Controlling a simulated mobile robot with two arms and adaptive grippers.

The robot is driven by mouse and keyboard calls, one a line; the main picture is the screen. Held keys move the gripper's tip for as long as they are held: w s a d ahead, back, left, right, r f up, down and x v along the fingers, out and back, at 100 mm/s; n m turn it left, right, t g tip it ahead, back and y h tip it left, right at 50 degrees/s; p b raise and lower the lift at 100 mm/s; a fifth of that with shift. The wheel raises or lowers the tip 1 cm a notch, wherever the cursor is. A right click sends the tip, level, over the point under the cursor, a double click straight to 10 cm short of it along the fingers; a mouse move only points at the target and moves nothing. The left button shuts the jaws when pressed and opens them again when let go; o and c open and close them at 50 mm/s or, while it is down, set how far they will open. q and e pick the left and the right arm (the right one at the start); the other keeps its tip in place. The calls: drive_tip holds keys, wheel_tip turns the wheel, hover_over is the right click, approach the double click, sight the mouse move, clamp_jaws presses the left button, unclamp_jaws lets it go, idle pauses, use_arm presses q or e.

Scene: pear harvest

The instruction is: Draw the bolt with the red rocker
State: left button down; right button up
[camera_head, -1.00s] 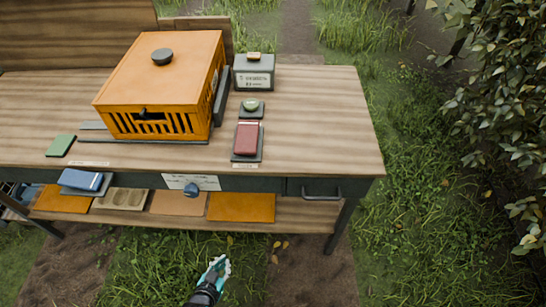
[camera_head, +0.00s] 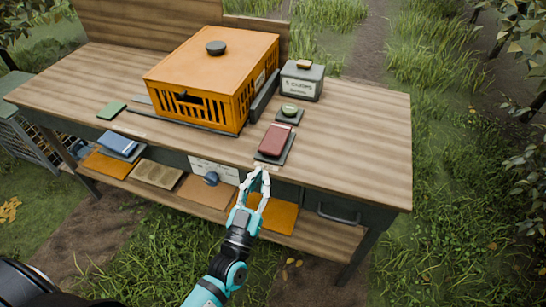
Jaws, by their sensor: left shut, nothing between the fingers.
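The red rocker (camera_head: 275,139) is a dark red block on a grey base plate, on the right half of the bench top near its front edge. An orange slatted box (camera_head: 213,72) with a dark knob on its lid stands behind it to the left. A small dark latch part shows on the box's front; I cannot tell whether it is the bolt. My left gripper (camera_head: 259,177) is shut and empty, with its tips at the bench's front edge just below the red rocker, apart from it. My right gripper is not in view.
The wooden bench (camera_head: 360,135) has a green button (camera_head: 290,110) and a grey labelled box (camera_head: 302,80) behind the rocker. A blue rocker (camera_head: 120,143), a blue knob (camera_head: 211,178) and a drawer handle (camera_head: 337,215) line the front. The bench top's right end is clear.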

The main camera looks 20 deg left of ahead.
use_arm(q)
wheel_tip(320, 180, up, 4)
drive_tip(key=p, duration=0.2)
hover_over(273, 172)
drive_tip(key=w, duration=0.1)
wheel_tip(273, 172, down, 4)
drive_tip(key=shift+s+r+b, duration=0.1)
drive_tip(key=shift+r+b, duration=0.1)
drive_tip(key=shift+b, duration=0.25)
drive_tip(key=shift+f, duration=0.6)
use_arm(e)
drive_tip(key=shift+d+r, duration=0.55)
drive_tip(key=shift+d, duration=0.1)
use_arm(q)
drive_tip(key=b, duration=0.2)
drive_tip(key=f+t+b, duration=0.1)
drive_tip(key=shift+s+a+f+b, duration=0.1)
drive_tip(key=shift+s+f+b, duration=0.1)
drive_tip(key=shift+f+b, duration=0.15)
drive_tip(key=shift+s+f+b, duration=0.1)
drive_tip(key=shift+f+b, duration=0.2)
drive_tip(key=shift+f, duration=0.2)
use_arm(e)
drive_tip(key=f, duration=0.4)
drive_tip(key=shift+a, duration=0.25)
